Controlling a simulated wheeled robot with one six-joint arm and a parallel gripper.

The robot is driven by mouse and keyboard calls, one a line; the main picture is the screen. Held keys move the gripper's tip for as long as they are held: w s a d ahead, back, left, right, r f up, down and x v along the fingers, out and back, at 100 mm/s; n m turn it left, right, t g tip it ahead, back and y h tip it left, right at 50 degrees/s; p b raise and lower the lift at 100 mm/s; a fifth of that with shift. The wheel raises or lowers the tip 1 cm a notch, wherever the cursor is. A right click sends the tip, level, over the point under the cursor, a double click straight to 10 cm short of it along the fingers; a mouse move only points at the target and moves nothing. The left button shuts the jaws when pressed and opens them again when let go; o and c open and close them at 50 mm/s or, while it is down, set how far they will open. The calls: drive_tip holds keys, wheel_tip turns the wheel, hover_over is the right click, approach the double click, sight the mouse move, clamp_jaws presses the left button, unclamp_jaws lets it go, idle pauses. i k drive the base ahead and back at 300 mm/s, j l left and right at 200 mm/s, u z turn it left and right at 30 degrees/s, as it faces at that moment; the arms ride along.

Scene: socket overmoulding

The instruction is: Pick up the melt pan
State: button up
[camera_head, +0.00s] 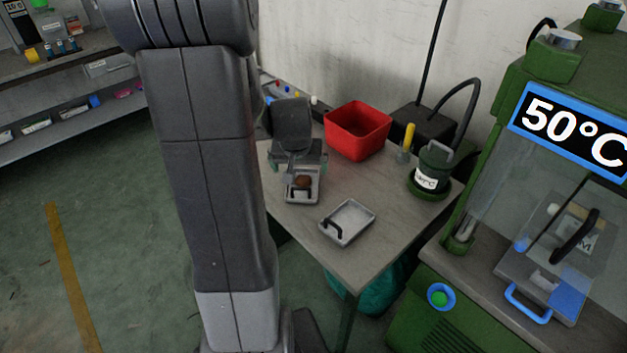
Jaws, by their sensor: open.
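Two small metal pans with dark handles are on the grey table. One pan (291,197) holds a brown lump (303,182); the other pan (348,222) looks empty, lies nearer the front edge and is turned at an angle. I cannot tell from looks alone which is the melt pan. My gripper (298,166) is open, its fingers spread left and right, at the far end of the pan with the lump. It covers part of that pan's far end. The gap between fingers and pan is unclear, and nothing shows held.
A red bin (358,131) stands behind on the table (385,225). A yellow-handled tool (408,140) and a dark green labelled canister (433,168) stand at the right. A green machine (475,315) showing 50°C borders the table's right side. My arm hides the table's left side.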

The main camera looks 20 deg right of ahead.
sight(344, 223)
drive_tip(key=j+z, duration=0.1)
drive_tip(key=z, duration=0.3)
drive_tip(key=i+j+z, duration=0.1)
drive_tip(key=z, duration=0.3)
drive_tip(key=j+z, duration=0.2)
drive_tip(key=z, duration=0.25)
